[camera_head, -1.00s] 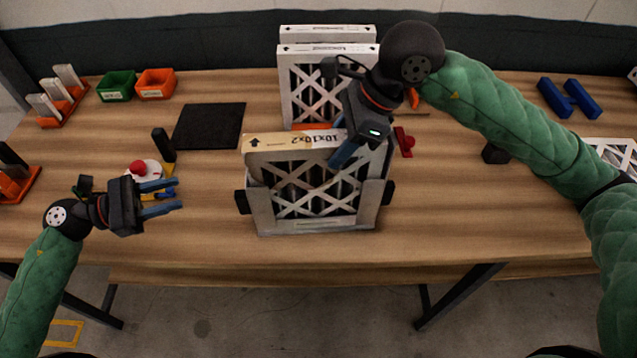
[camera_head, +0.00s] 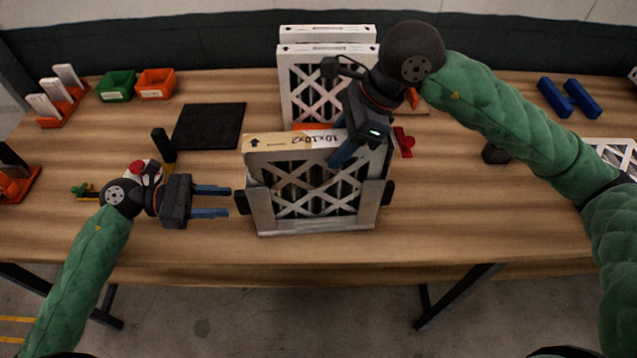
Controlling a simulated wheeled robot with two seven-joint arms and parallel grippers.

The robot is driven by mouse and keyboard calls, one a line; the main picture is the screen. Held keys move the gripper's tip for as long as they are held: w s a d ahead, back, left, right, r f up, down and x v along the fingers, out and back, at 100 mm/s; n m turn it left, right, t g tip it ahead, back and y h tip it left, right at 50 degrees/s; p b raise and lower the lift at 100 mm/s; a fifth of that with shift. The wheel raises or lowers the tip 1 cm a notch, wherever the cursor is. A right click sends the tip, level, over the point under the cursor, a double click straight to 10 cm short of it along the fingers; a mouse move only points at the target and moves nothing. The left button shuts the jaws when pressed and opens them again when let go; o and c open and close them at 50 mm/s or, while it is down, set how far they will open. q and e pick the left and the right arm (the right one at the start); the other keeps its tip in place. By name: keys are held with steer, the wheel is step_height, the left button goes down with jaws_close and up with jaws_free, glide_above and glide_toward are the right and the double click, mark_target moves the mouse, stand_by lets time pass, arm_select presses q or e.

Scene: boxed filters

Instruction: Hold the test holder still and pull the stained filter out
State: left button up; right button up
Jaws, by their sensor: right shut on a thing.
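The test holder (camera_head: 318,227) is a pale grey frame with a black knob on each side, standing near the table's front edge. The filter (camera_head: 278,142) stands upright in it, with a tan, discoloured top edge marked "10x10x2" and a white lattice face. My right gripper (camera_head: 343,156) reaches down over the filter's top right part and is shut on it; its fingertips are partly hidden. My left gripper (camera_head: 229,201) is open and empty. Its blue fingers point right, with their tips just left of the holder's left knob (camera_head: 242,202). I cannot tell whether they touch it.
More white filters (camera_head: 300,85) stand upright behind the holder. A black mat (camera_head: 208,126) lies at back left, beyond a red button partly hidden by my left wrist. Green (camera_head: 117,87) and orange bins (camera_head: 155,84) stand farther back.

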mark_target(242, 201)
arm_select(q)
steer(key=shift+w+d+f, duration=0.1)
steer(key=shift+d+f, duration=0.1)
steer(key=shift+d, duration=1.2)
steer(key=shift+w+d+f, duration=0.1)
steer(key=shift+d+f, duration=0.1)
steer(key=shift+d, duration=1.15)
steer(key=c, duration=0.7)
steer(key=shift+r, duration=0.25)
arm_select(e)
steer(key=shift+r, duration=2.1)
